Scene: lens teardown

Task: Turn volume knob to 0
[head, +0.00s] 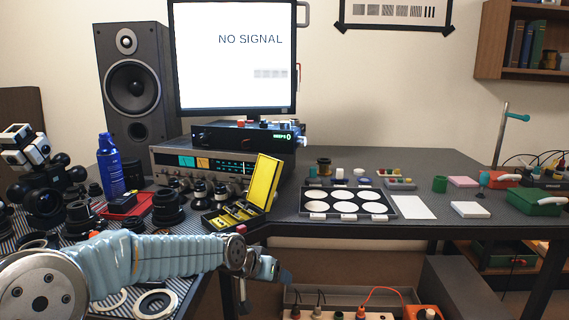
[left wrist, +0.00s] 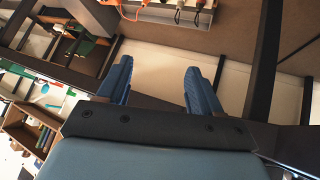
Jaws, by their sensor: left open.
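A silver stereo receiver (head: 215,165) with a lit dial stands at the back of the left table. Its lower front is partly covered by small jars and a yellow box, and I cannot make out which knob is the volume knob. A black unit (head: 230,137) with a green display sits on top of the receiver. My left gripper (head: 268,271) is in front of the table edge, low and well apart from the receiver. In the left wrist view the left gripper (left wrist: 157,75) has its two blue fingers spread with nothing between them. My right gripper is not in view.
An open yellow box (head: 262,182) and small dark jars stand before the receiver. A blue spray can (head: 109,165) and lens parts crowd the left table. A tray with white discs (head: 347,204) lies on the right table. A power strip (head: 340,315) is below.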

